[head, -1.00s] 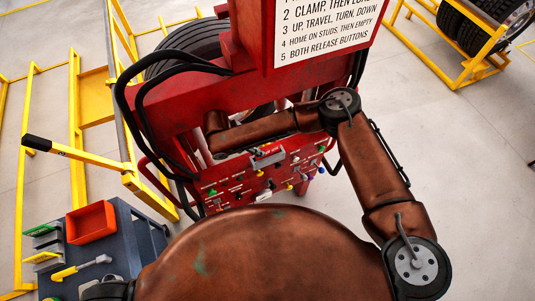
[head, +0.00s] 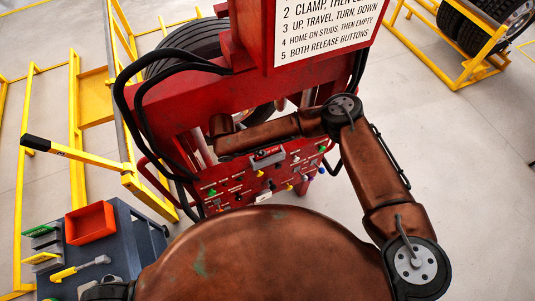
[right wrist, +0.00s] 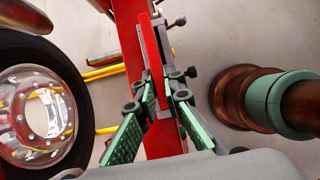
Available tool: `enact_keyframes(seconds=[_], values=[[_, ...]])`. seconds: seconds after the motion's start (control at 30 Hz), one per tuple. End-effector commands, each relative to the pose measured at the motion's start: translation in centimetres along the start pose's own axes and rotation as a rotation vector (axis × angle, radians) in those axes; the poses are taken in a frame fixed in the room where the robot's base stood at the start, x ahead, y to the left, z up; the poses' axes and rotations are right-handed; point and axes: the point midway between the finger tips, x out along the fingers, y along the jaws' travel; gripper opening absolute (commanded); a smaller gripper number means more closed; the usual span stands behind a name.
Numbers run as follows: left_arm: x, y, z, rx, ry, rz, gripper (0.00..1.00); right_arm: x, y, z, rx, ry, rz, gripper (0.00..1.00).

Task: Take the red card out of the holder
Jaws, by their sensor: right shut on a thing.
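In the right wrist view my right gripper (right wrist: 164,95), with green ribbed pads, is shut on a thin upright red plate, which looks like the red card (right wrist: 152,48). A broader red post stands right behind it, so I cannot tell whether the card touches a holder. In the head view my right forearm reaches left across the front of the red machine, and the fingers are hidden. A small grey holder (head: 268,162) with a red strip shows on the control panel just below the forearm. My left gripper is not in view.
The red control panel (head: 240,185) has several knobs and levers. A dark cart (head: 125,235) with a red bin (head: 90,222) stands at the lower left. Yellow rails run along the left. A wheel (right wrist: 38,115) is left of the gripper in the wrist view.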

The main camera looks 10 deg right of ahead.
Motion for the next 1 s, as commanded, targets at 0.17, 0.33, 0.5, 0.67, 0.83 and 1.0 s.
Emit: enact_keyframes(seconds=[0.17,0.33,0.5,0.67,0.83,1.0], values=[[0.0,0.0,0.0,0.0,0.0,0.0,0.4,0.0,0.0,0.0,0.0,0.0,0.0,0.0],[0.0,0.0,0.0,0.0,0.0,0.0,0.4,-0.1,0.0,0.0,0.0,0.0,0.001,0.0],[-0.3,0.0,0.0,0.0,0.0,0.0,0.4,-0.6,0.0,0.3,0.0,0.0,0.0,0.0],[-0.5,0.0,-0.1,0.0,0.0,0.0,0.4,-1.3,0.0,0.7,0.0,0.0,0.0,0.0],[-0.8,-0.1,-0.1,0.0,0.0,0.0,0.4,-2.0,0.0,1.0,0.0,0.001,0.001,0.0],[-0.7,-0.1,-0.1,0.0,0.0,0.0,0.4,-2.6,0.0,1.4,0.0,0.0,0.001,0.0]])
